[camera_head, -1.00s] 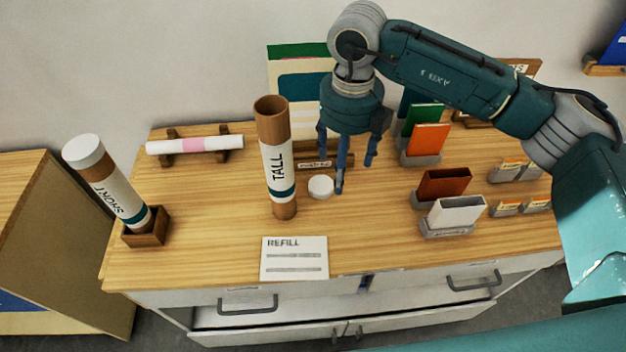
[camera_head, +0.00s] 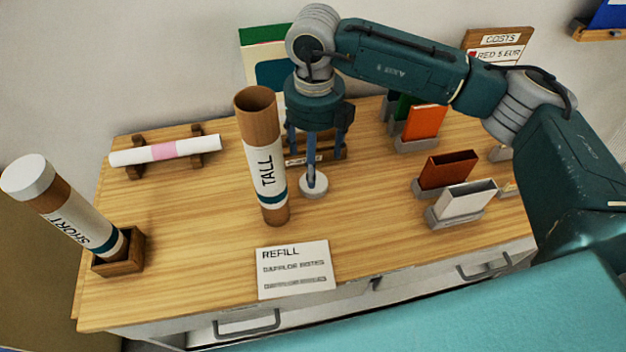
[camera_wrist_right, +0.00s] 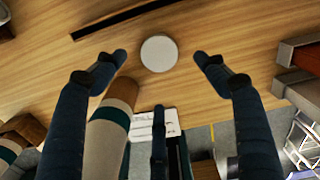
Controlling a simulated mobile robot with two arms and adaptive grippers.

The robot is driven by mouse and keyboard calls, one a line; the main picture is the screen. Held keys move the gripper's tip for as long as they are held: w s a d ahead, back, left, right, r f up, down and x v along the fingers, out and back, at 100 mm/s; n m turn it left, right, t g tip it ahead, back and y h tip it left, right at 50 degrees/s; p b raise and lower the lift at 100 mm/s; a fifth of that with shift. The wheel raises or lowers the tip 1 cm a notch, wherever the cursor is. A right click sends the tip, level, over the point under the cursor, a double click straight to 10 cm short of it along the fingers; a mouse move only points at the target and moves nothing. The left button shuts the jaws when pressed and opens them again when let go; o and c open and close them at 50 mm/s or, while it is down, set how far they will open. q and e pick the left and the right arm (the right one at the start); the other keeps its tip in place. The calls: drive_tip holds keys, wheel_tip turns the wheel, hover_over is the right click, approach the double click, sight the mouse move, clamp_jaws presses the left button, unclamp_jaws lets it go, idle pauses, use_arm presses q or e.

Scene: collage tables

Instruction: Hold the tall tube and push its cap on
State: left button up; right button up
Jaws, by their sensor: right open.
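The tall tube (camera_head: 265,160) stands upright on the wooden table, brown with a white TALL label and a teal band. Its top end is open. It also shows in the right wrist view (camera_wrist_right: 108,125), left of centre. The white round cap (camera_head: 313,190) lies on the table just right of the tube's foot. In the right wrist view the cap (camera_wrist_right: 159,53) sits between and just beyond the spread fingers. My right gripper (camera_head: 316,175) points down above the cap, open and empty. Whether a finger touches the cap cannot be told. My left gripper is not in view.
A capped SHORT tube (camera_head: 70,215) leans in a wooden holder (camera_head: 118,262) at the left. A REFILL card (camera_head: 295,270) lies in front. A white and pink roll (camera_head: 165,150) rests on a rack behind. Card holders (camera_head: 462,205) stand at the right.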

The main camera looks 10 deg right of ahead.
wheel_tip(320, 180, down, 3)
drive_tip(key=shift+r+p, duration=0.1)
drive_tip(key=shift+p, duration=0.2)
drive_tip(key=shift+f, duration=0.2)
drive_tip(key=shift+f+p, duration=0.25)
drive_tip(key=shift+p, duration=0.2)
wheel_tip(320, 180, down, 4)
drive_tip(key=shift+d+r+p, duration=0.1)
drive_tip(key=shift+r+p, duration=0.1)
drive_tip(key=shift+p, duration=0.8)
drive_tip(key=shift+f, duration=0.5)
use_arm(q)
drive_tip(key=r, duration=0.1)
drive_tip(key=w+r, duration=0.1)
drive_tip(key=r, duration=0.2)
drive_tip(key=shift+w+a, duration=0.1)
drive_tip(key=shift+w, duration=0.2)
use_arm(e)
drive_tip(key=c, duration=0.9)
